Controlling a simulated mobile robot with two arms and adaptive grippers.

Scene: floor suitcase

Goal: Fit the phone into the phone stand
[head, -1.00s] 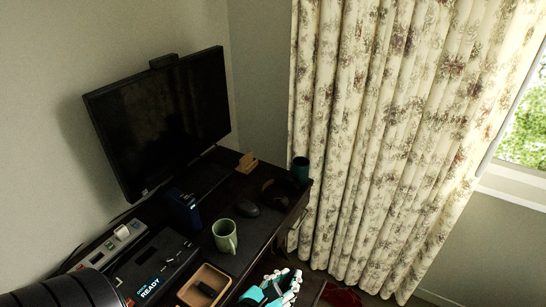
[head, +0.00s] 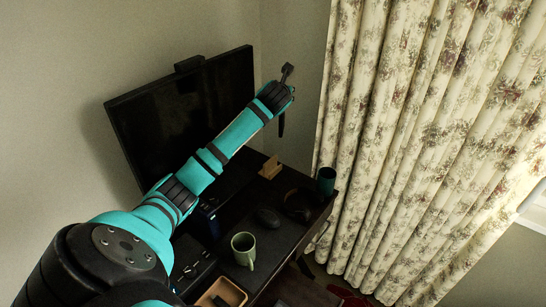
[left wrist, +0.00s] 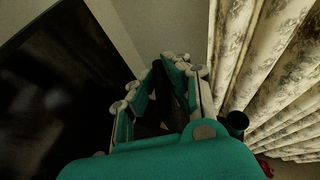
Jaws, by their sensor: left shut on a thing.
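My left gripper (head: 284,93) is raised in front of the wall, right of the monitor. It is shut on a thin dark thing, which seems to be the phone (head: 281,124), seen nearly edge-on and hanging below the fingers. In the left wrist view the fingers (left wrist: 180,75) stand around a dark shape, largely hidden between them. The small wooden phone stand (head: 270,167) is on the desk's back part, below the gripper and apart from it. My right gripper is not in view.
The monitor (head: 180,115) stands left of the gripper. On the desk are a green mug (head: 243,250), a mouse (head: 267,217), a dark teal cup (head: 326,181) and a wooden tray (head: 236,290). Floral curtains (head: 410,150) hang at the right. The cup also shows in the left wrist view (left wrist: 236,123).

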